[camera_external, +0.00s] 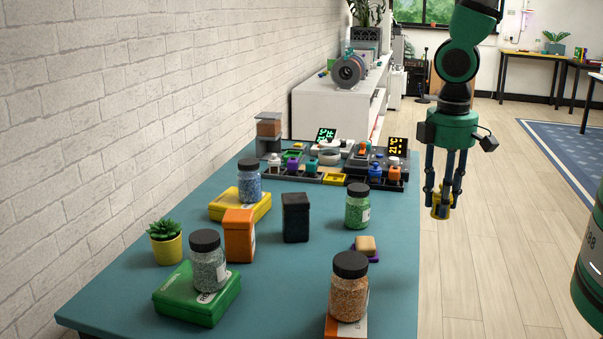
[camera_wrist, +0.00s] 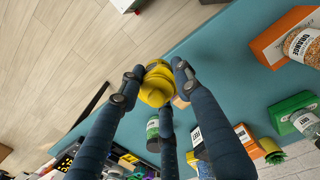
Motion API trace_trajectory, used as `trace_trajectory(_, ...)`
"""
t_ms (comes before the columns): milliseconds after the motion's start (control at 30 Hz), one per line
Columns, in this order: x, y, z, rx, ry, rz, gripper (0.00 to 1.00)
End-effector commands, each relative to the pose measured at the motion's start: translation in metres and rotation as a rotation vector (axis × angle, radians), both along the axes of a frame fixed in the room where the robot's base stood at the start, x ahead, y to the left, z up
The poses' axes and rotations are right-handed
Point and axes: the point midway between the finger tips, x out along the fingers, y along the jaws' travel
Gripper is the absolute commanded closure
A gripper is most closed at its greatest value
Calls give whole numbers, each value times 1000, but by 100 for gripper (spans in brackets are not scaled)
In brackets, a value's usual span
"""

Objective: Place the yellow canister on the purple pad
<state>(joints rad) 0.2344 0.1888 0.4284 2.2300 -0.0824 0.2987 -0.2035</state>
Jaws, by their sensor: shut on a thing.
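The yellow canister (camera_external: 437,213) hangs in the air between the fingers of my gripper (camera_external: 442,194), to the right of the table edge in the external view. In the wrist view my gripper (camera_wrist: 150,84) is shut on the canister (camera_wrist: 157,90), with dark fingertips around it. The small purple pad (camera_external: 373,259) lies on the teal table near its right edge, left of and below my gripper in the picture. A tan block (camera_external: 366,244) sits on the pad and covers much of it. In the wrist view the canister hides most of that area.
A black canister (camera_external: 296,218) and orange canister (camera_external: 239,236) stand left. Organizer trays (camera_external: 334,179) fill the back. The teal table (camera_external: 300,275) has bare room mid-front.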

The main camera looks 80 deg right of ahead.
Motion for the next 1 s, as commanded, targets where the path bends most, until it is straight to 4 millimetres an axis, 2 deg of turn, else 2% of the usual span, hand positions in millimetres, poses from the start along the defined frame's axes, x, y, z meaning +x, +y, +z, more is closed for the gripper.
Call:
trace_trajectory(533, 0, 0, -50, 0, 1, 1, 100)
trace_trajectory(1000, 1, 0, -54, 0, -1, 0, 100)
